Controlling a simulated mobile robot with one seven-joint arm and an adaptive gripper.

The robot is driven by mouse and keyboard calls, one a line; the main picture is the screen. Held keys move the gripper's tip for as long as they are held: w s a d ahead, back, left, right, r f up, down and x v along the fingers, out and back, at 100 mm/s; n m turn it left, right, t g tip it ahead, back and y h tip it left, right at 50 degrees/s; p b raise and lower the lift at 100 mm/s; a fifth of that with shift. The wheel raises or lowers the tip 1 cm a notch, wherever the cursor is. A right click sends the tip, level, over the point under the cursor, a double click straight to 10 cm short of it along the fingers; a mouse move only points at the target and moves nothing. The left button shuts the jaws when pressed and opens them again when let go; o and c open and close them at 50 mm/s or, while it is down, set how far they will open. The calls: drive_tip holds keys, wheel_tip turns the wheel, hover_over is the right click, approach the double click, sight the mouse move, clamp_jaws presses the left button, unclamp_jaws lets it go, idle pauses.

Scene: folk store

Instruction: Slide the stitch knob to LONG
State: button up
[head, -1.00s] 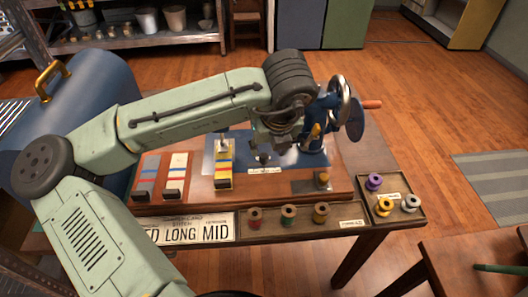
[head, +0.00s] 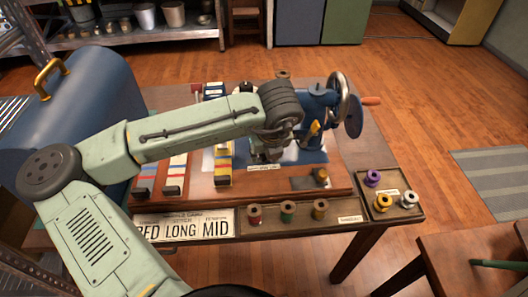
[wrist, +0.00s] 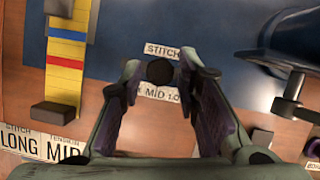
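The stitch knob (wrist: 160,71) is a small dark round knob on the blue plate in the wrist view. My gripper (wrist: 160,73) is open, with one fingertip on each side of the knob; small gaps show between the fingers and the knob. In the head view my gripper (head: 268,156) is low over the machine's base, and it and my arm hide the knob.
The blue sewing machine (head: 318,105) with its handwheel stands close right of my gripper. Slider strips with dark knobs, such as the yellow one (wrist: 67,62), lie left. A card (head: 185,226) reading RED, LONG, MID and a tray of thread spools (head: 288,215) line the front edge.

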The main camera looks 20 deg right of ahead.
sight(277, 162)
clamp_jaws()
idle(0.5)
drive_tip(key=shift+s+d, duration=0.15)
drive_tip(key=shift+d, duration=0.35)
drive_tip(key=shift+s+d, duration=0.2)
drive_tip(key=shift+d, duration=0.4)
drive_tip(key=shift+s+d, duration=0.15)
drive_tip(key=shift+d, duration=0.4)
drive_tip(key=shift+a, duration=0.1)
drive_tip(key=shift+o, duration=1.2)
unclamp_jaws()
drive_tip(key=shift+o, duration=0.5)
